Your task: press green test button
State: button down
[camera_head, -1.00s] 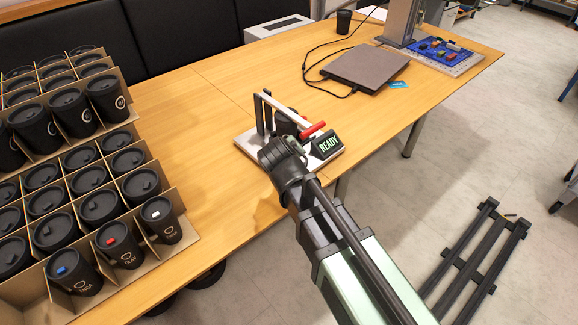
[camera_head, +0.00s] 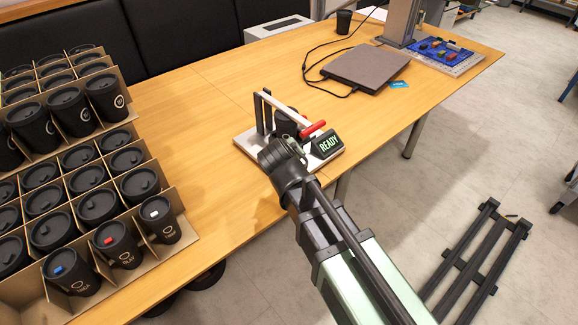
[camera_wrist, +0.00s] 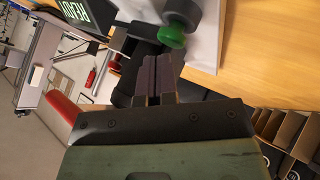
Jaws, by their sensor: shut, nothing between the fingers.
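The green test button (camera_wrist: 173,35) shows in the wrist view, a round green cap on a grey cylinder. My gripper (camera_wrist: 156,62) is shut and empty, its fingertips close below and left of the button. I cannot tell whether they touch it. The display also shows in the wrist view (camera_wrist: 78,12). In the head view my wrist hides the button and the fingertips.
Cardboard boxes of black lidded cups (camera_head: 122,246) stand at the left of the wooden table (camera_head: 205,95). A closed laptop (camera_head: 367,66) with a cable lies behind the fixture. A blue board with small parts (camera_head: 440,50) is at the far right. Table between boxes and fixture is clear.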

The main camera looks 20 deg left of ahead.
jog(key=shift+f+b, duration=0.5)
dwell(0.3)
dwell(0.4)
jog(key=shift+r+p, duration=0.9)
jog(key=shift+r, duration=0.05)
notch_tip(320, 180, up, 5)
jog(key=p, duration=0.5)
jog(key=shift+r, duration=0.1)
